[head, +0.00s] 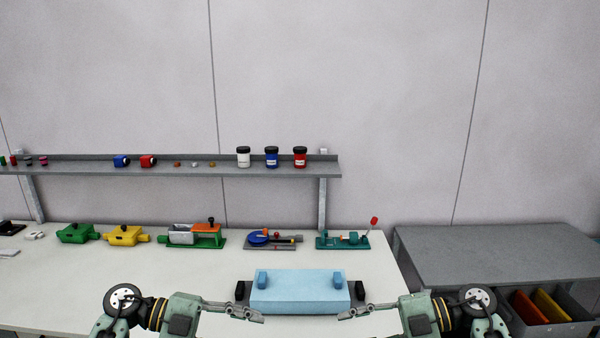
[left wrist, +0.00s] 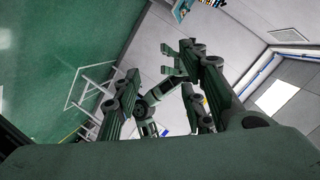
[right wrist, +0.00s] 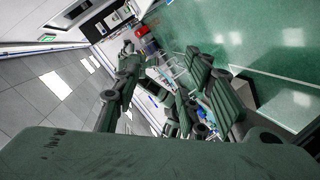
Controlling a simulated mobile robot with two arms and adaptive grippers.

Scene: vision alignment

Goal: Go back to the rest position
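My left gripper (head: 256,314) comes in from the left in the head view, in front of the bench's near edge area. My right gripper (head: 347,313) mirrors it from the right. Their tips point towards each other with a wide gap between them. The wrist views show each gripper's fingers spread apart with nothing between them. A light blue block (head: 300,298) with two small blue uprights and dark end pieces sits on the bench between and beyond the tips. Whether the tips touch it cannot be told.
The white bench (head: 190,278) carries a green fixture (head: 77,233), a yellow fixture (head: 126,236) and several other devices along its back. A wall shelf (head: 200,168) holds jars and small parts. A grey cabinet (head: 490,252) with bins stands right. The bench's middle left is clear.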

